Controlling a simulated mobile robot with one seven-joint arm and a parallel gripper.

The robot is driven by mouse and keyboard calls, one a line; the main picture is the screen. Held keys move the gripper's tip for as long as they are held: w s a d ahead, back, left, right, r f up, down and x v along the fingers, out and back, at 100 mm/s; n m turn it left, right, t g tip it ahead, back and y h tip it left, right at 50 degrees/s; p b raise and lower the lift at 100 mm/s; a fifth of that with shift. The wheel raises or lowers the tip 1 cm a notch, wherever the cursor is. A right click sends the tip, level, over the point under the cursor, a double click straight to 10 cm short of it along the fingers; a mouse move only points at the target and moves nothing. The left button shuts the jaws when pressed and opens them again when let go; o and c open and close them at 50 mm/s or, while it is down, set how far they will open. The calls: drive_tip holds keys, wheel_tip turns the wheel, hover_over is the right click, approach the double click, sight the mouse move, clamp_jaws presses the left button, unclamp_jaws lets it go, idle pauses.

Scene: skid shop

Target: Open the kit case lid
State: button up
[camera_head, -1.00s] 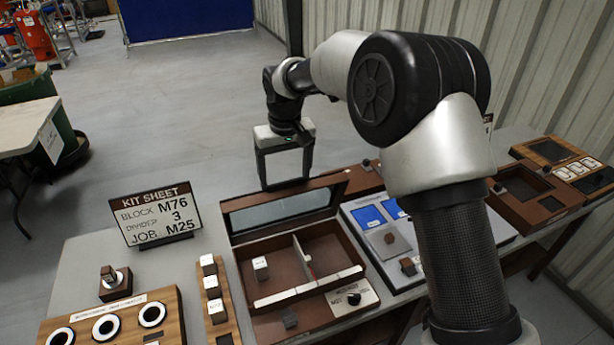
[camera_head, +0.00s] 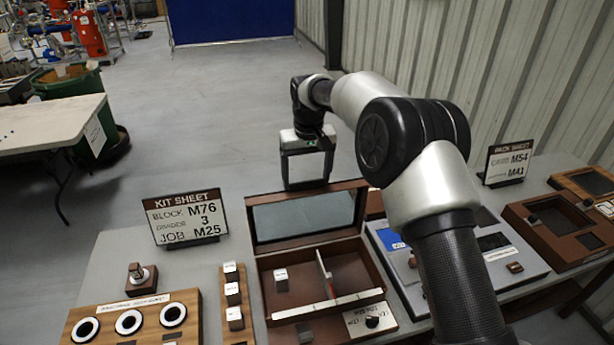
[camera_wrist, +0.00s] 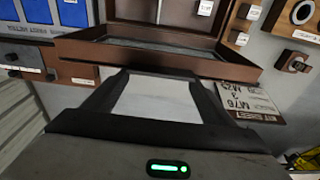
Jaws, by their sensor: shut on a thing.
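The kit case (camera_head: 262,292) is a brown box on the table, its inside showing with a thin divider (camera_head: 324,272) and a small labelled block (camera_head: 281,280). Its lid (camera_head: 330,236), brown-framed with a grey panel, stands raised at the back; the lid's edge also shows in the wrist view (camera_wrist: 140,55). My gripper (camera_head: 307,186) is behind and above the lid, its fingertips at the lid's top edge. In the wrist view my gripper (camera_wrist: 160,76) reaches to the lid's rim and is shut on it; the exact contact is hard to see.
A kit sheet sign (camera_head: 185,217) stands left of the case. A strip of labelled blocks (camera_head: 234,295) and a wooden board with round holes (camera_head: 130,320) lie left. A grey tray (camera_head: 510,262) and brown boxes lie right. Open floor lies behind the table.

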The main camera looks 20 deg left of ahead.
drive_tip(key=o, duration=1.5)
drive_tip(key=shift+a+f, duration=0.1)
wheel_tip(320, 180, up, 18)
drive_tip(key=s+d, duration=0.1)
drive_tip(key=shift+s+d+f, duration=0.2)
drive_tip(key=shift+s+f, duration=0.05)
drive_tip(key=shift+s, duration=0.1)
